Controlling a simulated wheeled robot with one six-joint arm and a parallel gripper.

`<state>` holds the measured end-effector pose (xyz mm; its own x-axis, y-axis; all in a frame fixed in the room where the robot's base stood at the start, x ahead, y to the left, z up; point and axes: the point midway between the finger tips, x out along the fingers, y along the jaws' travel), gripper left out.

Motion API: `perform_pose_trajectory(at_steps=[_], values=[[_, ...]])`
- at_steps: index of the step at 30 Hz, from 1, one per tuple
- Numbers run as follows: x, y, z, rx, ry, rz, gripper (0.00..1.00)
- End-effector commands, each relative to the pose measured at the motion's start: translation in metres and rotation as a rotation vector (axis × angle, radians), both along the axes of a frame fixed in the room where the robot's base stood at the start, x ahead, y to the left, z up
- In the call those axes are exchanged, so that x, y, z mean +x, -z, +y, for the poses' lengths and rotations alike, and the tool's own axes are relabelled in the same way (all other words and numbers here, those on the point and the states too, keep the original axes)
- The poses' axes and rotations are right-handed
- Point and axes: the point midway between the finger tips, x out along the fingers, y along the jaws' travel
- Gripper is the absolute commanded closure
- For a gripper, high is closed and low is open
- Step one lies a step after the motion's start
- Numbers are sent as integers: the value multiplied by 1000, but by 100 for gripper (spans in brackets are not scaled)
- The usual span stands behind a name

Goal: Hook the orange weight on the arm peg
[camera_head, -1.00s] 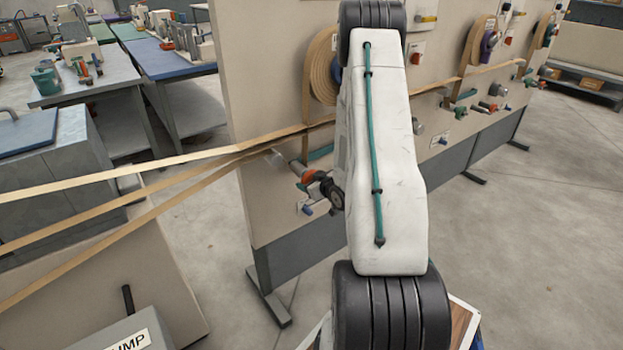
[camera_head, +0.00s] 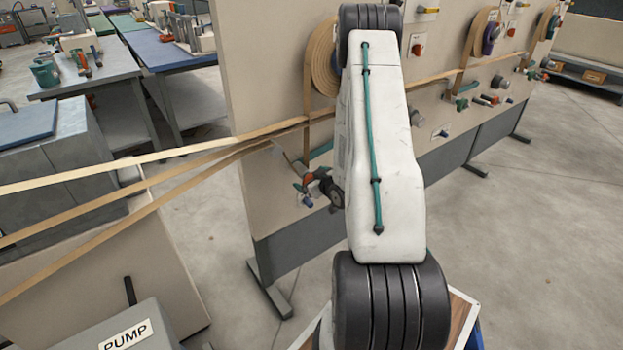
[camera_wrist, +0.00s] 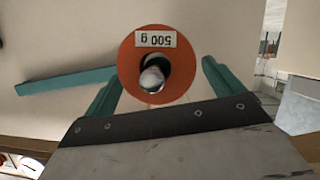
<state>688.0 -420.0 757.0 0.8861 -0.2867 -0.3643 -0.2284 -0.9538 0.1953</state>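The orange weight (camera_wrist: 128,72) is a round disc with an upside-down "500 g" label, seen face-on in the wrist view. A shiny round peg end (camera_wrist: 152,78) shows inside its central hole, so the weight appears to be around the peg. My gripper (camera_wrist: 160,75) has its two teal fingers spread, one on each side of the disc. A gap shows at the right finger; contact at the left is hard to tell. A teal bar (camera_wrist: 62,82) extends left behind the disc. In the head view my gripper (camera_head: 335,195) is small and partly hidden by my arm.
The upright beige panel (camera_head: 265,85) stands close behind the gripper. Tan strips (camera_head: 120,165) run left from it across the view. A box labelled PUMP (camera_head: 125,335) is at the bottom left. Open floor (camera_head: 530,260) lies at the right.

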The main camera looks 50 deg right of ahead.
Motion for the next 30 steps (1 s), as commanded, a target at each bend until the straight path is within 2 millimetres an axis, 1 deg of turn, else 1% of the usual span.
perform_pose_trajectory(at_steps=[5, 8, 12, 15, 18, 22, 27, 29, 30], values=[[-7, -2, 2, 2, 1, 3, 7], [-20, -8, 6, 2, 2, 1, 7], [-42, -17, 13, 1, 2, 2, 7], [-55, -23, 18, 2, 2, 0, 7], [-64, -26, 21, 0, 0, 1, 7], [-68, -28, 23, 0, -1, 0, 7], [-69, -28, 23, 0, -1, 0, 7], [-69, -26, 23, 9, 1, 10, 7], [-71, -22, 24, 19, 3, 31, 7]])
